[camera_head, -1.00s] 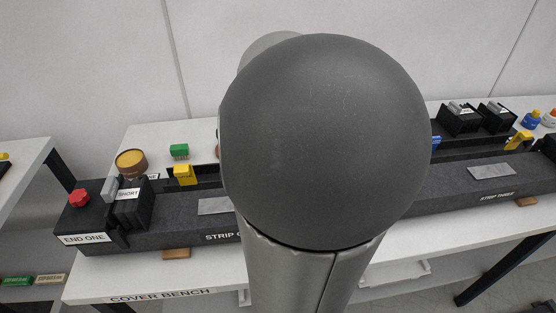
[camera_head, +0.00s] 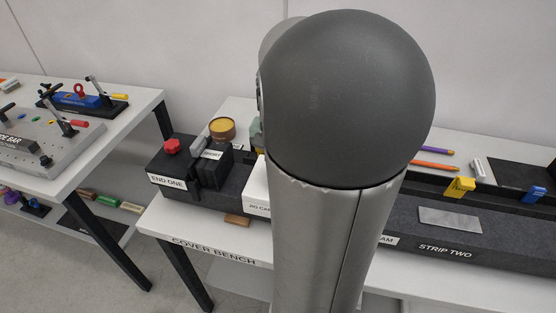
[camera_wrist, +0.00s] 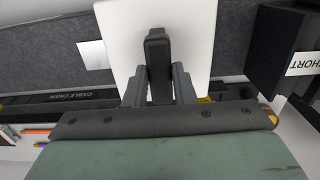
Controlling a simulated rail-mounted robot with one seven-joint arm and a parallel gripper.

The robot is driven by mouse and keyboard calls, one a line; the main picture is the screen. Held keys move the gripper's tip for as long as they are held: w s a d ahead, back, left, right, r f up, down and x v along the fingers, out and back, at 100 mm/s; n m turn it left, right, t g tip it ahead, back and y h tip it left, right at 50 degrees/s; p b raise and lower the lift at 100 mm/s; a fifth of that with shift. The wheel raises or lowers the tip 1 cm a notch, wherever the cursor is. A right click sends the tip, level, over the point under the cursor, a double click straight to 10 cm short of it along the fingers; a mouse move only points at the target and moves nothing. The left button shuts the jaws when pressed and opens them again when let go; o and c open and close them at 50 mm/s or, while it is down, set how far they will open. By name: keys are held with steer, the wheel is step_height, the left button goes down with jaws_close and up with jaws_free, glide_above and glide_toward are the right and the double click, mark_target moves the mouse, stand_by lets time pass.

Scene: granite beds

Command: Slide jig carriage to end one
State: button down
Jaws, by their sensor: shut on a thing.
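The white jig carriage (camera_head: 257,188) shows left of my arm in the head view, its label partly hidden. It stands on the dark granite bed close to the black SHORT block (camera_head: 212,166) and the END ONE block (camera_head: 168,182). In the wrist view the carriage (camera_wrist: 195,20) has a black upright handle (camera_wrist: 158,50). My gripper (camera_wrist: 158,85) is shut on this handle, one finger on each side. A narrow gap separates the carriage from the black block with the SHORT label (camera_wrist: 303,64). My arm hides the gripper's fingers in the head view.
A red knob (camera_head: 171,146) tops the END ONE block. A yellow-topped round tin (camera_head: 222,128) stands behind. To the right, a yellow piece (camera_head: 459,187) and a metal plate (camera_head: 450,219) sit on the bed. Another table (camera_head: 75,165) with fixtures stands left, beyond a floor gap.

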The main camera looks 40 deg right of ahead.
steer(key=shift+w+r, duration=0.15)
steer(key=shift+w, duration=0.05)
steer(key=c, duration=1.2)
jaws_free()
steer(key=shift+w+a, duration=0.1)
step_height(320, 180, up, 17)
steer(key=shift+r, duration=0.15)
